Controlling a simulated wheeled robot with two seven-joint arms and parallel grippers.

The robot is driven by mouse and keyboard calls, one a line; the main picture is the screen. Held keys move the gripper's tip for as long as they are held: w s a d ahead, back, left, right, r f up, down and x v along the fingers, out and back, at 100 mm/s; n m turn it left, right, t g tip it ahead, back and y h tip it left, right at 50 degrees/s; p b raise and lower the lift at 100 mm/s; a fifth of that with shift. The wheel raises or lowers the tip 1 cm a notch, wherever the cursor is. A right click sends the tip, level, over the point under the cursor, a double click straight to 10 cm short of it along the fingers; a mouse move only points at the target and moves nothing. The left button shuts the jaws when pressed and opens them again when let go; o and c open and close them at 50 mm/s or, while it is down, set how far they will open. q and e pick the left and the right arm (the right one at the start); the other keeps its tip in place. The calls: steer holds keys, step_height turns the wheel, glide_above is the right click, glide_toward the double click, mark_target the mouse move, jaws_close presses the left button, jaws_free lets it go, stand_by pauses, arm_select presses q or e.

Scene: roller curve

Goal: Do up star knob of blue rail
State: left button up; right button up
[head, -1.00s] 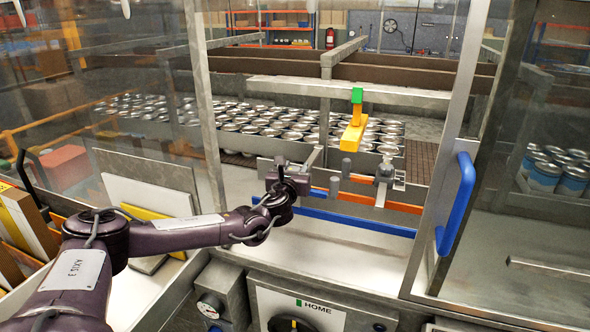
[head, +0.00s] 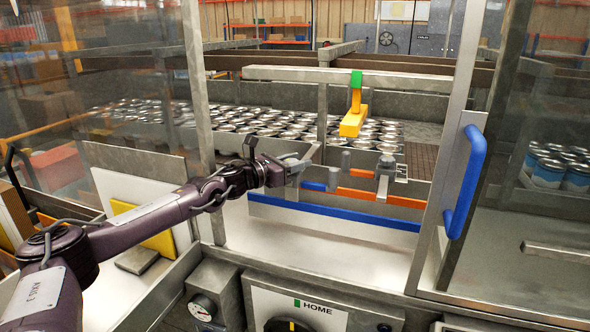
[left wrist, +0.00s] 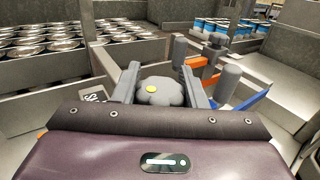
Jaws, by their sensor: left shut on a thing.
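The grey star knob (left wrist: 158,92), with a yellow dot on top, sits between the two fingers of my left gripper (left wrist: 165,80) in the left wrist view. The fingers are shut on it from both sides. In the head view my left gripper (head: 292,170) is at the left end of the rails, and the knob is hard to make out there. The blue rail (head: 335,212) runs along the front of the bay. A short blue piece (head: 314,186) shows just right of the gripper. My right gripper is not in view.
An orange rail (head: 385,198) with grey posts and a clamp (head: 386,170) lies to the right of the gripper. A yellow block (head: 353,122) hangs above. Many cans (head: 250,120) stand behind. A blue door handle (head: 465,180) is at the right.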

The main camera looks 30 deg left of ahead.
mark_target(296, 159)
arm_select(q)
steer(key=shift+r+m+g+h, duration=0.2)
steer(key=shift+m+g+h, duration=0.1)
steer(key=shift+m+h, duration=0.25)
steer(key=shift+r+b, duration=0.1)
steer(key=shift+b, duration=0.2)
steer(key=o, duration=0.7)
steer(key=shift+o, duration=1.3)
steer(key=shift+h, duration=0.25)
steer(key=shift+r, duration=0.3)
step_height(296, 159, up, 19)
steer(key=b, duration=0.1)
steer(key=shift+b, duration=0.4)
